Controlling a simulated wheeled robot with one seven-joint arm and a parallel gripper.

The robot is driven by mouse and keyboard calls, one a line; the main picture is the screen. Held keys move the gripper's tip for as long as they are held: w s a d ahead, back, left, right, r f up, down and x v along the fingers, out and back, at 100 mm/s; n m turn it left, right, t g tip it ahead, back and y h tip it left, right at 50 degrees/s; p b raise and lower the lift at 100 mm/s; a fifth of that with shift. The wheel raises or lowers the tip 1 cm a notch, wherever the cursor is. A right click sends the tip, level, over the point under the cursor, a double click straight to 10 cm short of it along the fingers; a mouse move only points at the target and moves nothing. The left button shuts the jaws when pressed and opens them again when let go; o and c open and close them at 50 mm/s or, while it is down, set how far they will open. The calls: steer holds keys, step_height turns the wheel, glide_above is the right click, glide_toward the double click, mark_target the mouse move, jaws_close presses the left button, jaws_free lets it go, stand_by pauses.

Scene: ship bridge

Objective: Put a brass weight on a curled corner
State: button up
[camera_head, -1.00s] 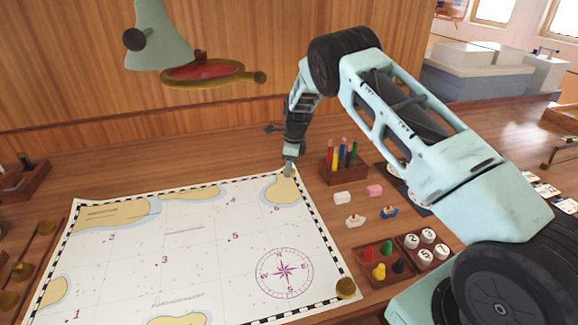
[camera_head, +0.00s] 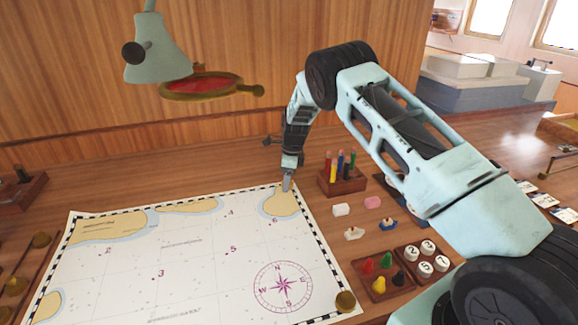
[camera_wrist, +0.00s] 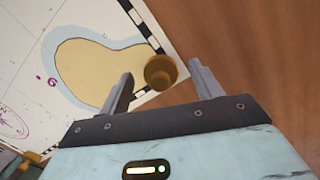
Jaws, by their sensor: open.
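The paper chart (camera_head: 190,262) lies on the wooden table. My gripper (camera_head: 287,184) is down at its far right corner. In the wrist view, a brass weight (camera_wrist: 160,72) stands upright at that corner, over the border, between the fingers of my open gripper (camera_wrist: 161,80). The fingers appear apart from the weight. In the head view my gripper hides this weight. Another brass weight (camera_head: 345,301) sits on the chart's near right corner.
A wooden pencil holder (camera_head: 342,181) stands just right of the far corner. Erasers, small boats, a tray of coloured pawns (camera_head: 382,275) and a tray of numbered discs (camera_head: 427,258) lie right of the chart. A lamp (camera_head: 158,50) hangs above the far left.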

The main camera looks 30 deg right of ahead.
step_height(320, 180, up, 17)
steer(key=s+d+b, duration=0.1)
steer(key=b, duration=0.3)
steer(key=shift+d, duration=0.35)
steer(key=s+a+f+n+t+h, duration=0.1)
steer(key=s+a+n, duration=0.3)
steer(key=s+n, duration=1.1)
steer(key=s+a+f+n+t, duration=0.1)
steer(key=s+a+n, duration=0.2)
steer(key=s+n, duration=1.15)
steer(key=s+a+r+n+g+b, duration=0.1)
steer(key=s+a+n+g, duration=0.1)
steer(key=s+a, duration=1.4)
steer(key=shift+s+a+r+n+g, duration=0.15)
steer(key=shift+s+a+n+g, duration=0.35)
steer(key=shift+a, duration=0.75)
